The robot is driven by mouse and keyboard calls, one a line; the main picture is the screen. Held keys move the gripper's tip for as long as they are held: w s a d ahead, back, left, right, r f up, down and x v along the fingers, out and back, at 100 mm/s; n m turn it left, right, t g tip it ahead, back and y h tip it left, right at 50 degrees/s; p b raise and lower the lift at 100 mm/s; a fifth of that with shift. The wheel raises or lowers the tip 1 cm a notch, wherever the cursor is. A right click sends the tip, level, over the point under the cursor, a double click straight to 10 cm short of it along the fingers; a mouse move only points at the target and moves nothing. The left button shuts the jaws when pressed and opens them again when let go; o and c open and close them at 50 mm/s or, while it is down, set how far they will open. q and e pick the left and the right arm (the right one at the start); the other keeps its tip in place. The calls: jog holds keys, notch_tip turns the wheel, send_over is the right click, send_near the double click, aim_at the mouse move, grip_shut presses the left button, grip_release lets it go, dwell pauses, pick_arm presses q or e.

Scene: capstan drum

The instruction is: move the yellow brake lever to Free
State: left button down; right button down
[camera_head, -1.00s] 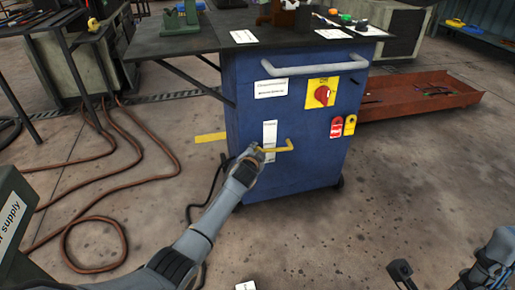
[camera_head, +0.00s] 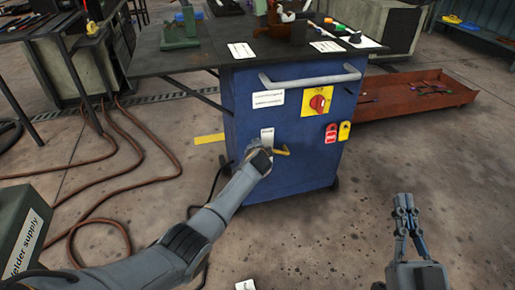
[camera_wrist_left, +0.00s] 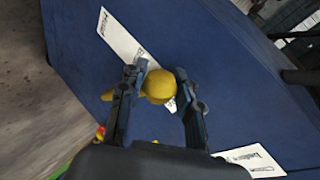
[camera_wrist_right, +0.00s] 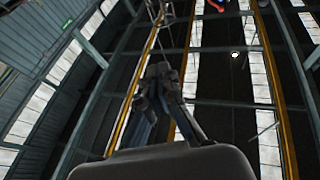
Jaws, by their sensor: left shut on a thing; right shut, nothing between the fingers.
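The yellow brake lever (camera_head: 283,152) sticks out from the front of the blue cabinet (camera_head: 300,182), beside a white label plate (camera_head: 267,135). My left gripper (camera_head: 262,148) covers part of the lever and the lower part of the plate. In the left wrist view, the lever's rounded yellow end (camera_wrist_left: 160,86) sits between the fingers of my left gripper (camera_wrist_left: 157,90), which is shut on it. The plate's writing is too small to read. My right gripper (camera_head: 404,203) is shut and empty, pointing up at the lower right; its closed fingers also show in the right wrist view (camera_wrist_right: 160,75).
A red rotary switch (camera_head: 317,103) on a yellow plate and red and yellow tags (camera_head: 331,132) are on the cabinet front, below a grey handle bar (camera_head: 310,79). A yellow strip (camera_head: 209,138) juts out at left. Hoses (camera_head: 100,190) lie on the left floor.

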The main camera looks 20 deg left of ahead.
pick_arm(q)
jog(key=shift+w+d+r+p, duration=0.1)
jog(key=shift+d+r+p, duration=0.2)
jog(key=shift+r+p, duration=0.1)
jog(key=shift+w+r+m+g+y, duration=0.1)
jog(key=shift+r+m+g+y, duration=0.05)
jog(key=shift+m+g+y, duration=0.2)
pick_arm(e)
jog(key=shift+w+d+f+g+h, duration=0.15)
jog(key=shift+f+g, duration=0.45)
jog(key=shift+f, duration=0.35)
jog(key=shift+w+f+g+h, duration=0.1)
jog(key=shift+f+g+h, duration=0.1)
jog(key=shift+f+g, duration=0.6)
jog(key=shift+w+d+f+g+h, duration=0.15)
jog(key=shift+f+g, duration=0.25)
jog(key=shift+f, duration=0.75)
pick_arm(q)
jog(key=shift+d, duration=0.1)
jog(key=c, duration=0.9)
grip_release()
jog(key=shift+r, duration=0.15)
pick_arm(e)
jog(key=shift+r, duration=0.1)
pick_arm(q)
jog(key=shift+v, duration=6)
